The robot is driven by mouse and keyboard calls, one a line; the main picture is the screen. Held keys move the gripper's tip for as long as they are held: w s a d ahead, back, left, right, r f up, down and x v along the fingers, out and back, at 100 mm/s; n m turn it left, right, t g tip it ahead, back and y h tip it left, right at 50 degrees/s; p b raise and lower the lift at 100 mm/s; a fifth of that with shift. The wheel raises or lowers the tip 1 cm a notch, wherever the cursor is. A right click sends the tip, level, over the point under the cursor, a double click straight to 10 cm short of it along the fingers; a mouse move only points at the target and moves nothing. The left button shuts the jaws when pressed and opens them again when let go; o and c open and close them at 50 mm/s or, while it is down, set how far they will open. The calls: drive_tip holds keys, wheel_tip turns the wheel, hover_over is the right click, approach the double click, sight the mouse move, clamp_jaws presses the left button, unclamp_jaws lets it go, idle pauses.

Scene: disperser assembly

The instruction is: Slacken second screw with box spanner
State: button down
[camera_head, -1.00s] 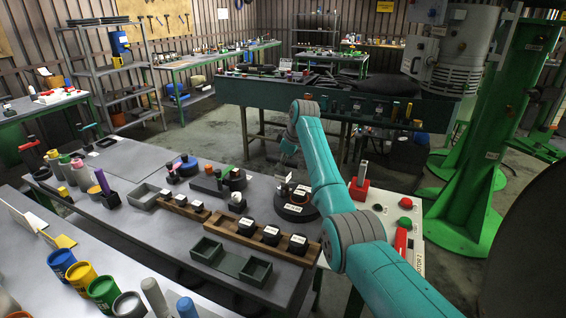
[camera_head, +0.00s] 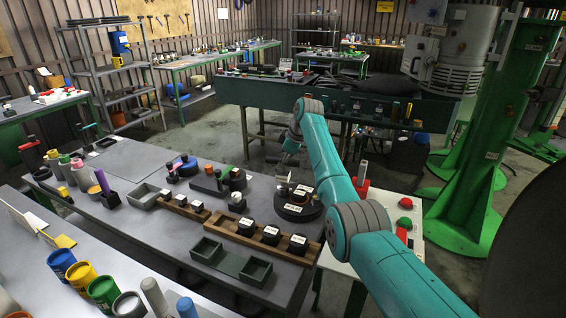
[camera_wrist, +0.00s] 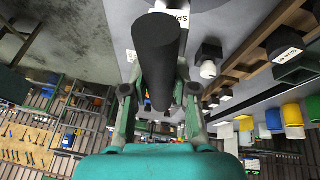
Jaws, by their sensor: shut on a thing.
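My gripper (camera_wrist: 158,100) is shut on a dark cylindrical tool (camera_wrist: 158,50), which appears to be the box spanner. The tool fills the middle of the wrist view, and its far end is close to a white-labelled part at the top. In the head view my gripper (camera_head: 288,172) is small and partly hidden by the arm, above a round dark assembly (camera_head: 297,212) with white labels on the grey table (camera_head: 130,230). The screws are too small or hidden to make out, so I cannot tell whether the spanner sits on one.
A white panel with a red button (camera_head: 404,203) stands to the right. A green column (camera_head: 490,130) rises further right.

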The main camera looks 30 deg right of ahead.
drive_tip(key=shift+r, duration=0.25)
drive_tip(key=shift+r, duration=2.35)
